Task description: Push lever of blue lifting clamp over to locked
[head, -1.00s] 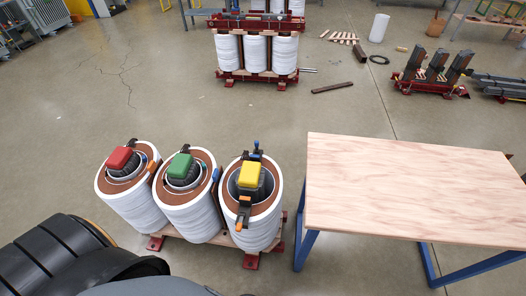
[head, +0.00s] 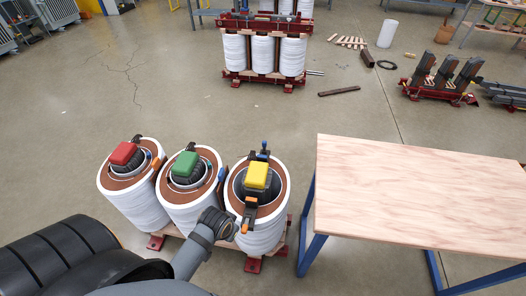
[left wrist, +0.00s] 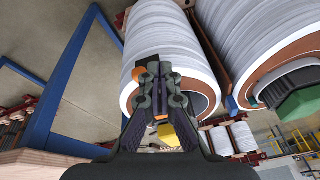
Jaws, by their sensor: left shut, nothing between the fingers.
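The blue lifting clamp (head: 264,147) is a small dark clamp with a blue end. It sits on the far rim of the right-hand white coil, behind the yellow block; I cannot tell its lever position. A second dark clamp with an orange end (head: 246,228) is on the near side of the same coil. My left arm reaches up beside this coil in the head view, apart from the blue clamp. My left gripper (left wrist: 160,70) is shut and empty in the left wrist view, in front of the coil. I cannot make out the blue clamp there. My right gripper is not in view.
The coil has a yellow block (head: 257,174) at its core. Coils with green (head: 184,167) and red (head: 124,153) blocks stand to its left. A wooden table (head: 420,190) on blue legs is close on the right.

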